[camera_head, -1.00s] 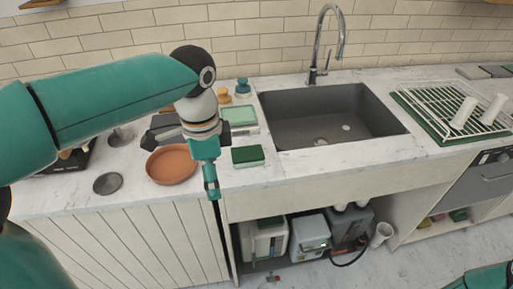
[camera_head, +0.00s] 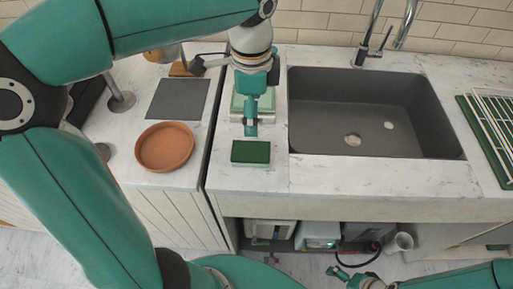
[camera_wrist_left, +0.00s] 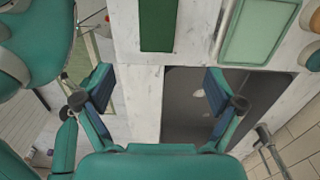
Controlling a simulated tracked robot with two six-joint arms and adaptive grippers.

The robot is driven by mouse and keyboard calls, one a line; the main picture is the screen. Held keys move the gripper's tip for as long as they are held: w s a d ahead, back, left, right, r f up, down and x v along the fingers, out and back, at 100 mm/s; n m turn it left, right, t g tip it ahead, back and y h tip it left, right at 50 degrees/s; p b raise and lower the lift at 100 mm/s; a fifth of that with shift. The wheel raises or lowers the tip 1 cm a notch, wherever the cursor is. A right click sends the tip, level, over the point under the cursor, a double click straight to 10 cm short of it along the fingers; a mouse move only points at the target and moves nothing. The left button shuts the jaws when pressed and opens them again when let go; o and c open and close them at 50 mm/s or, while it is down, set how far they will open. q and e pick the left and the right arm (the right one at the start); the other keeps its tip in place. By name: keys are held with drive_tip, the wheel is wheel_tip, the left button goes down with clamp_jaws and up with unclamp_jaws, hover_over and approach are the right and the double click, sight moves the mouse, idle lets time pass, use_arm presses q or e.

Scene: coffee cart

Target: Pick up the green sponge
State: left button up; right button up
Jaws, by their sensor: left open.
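The green sponge (camera_head: 250,153) lies flat on the white counter, left of the sink. It also shows at the top of the left wrist view (camera_wrist_left: 158,25). My left gripper (camera_head: 251,128) is above the counter just behind the sponge in the head view. In the left wrist view its two fingers (camera_wrist_left: 158,90) are spread wide with nothing between them, and the sponge lies beyond them. My right gripper (camera_head: 342,273) shows small at the bottom of the head view, low and away from the counter; its jaw opening is unclear.
A pale green tray (camera_head: 265,103) sits behind the sponge, partly hidden by my left gripper. The dark sink (camera_head: 310,135) is to the right, with a metal faucet (camera_head: 375,35) behind. A terracotta dish (camera_head: 164,147) and a grey mat (camera_head: 178,99) are to the left.

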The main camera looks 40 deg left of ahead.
use_arm(q)
hover_over(251, 150)
drive_tip(key=f, duration=0.8)
drive_tip(key=shift+w+d+f, duration=0.1)
drive_tip(key=shift+w+d, duration=0.05)
drive_tip(key=shift+w, duration=0.2)
drive_tip(key=shift+s+f, duration=0.2)
drive_tip(key=shift+f, duration=1.35)
drive_tip(key=shift+s+f, duration=0.15)
drive_tip(key=shift+f, duration=1.35)
drive_tip(key=c, duration=1.1)
drive_tip(key=shift+r, duration=0.1)
wheel_tip(251, 150, up, 20)
drive_tip(key=p, duration=0.1)
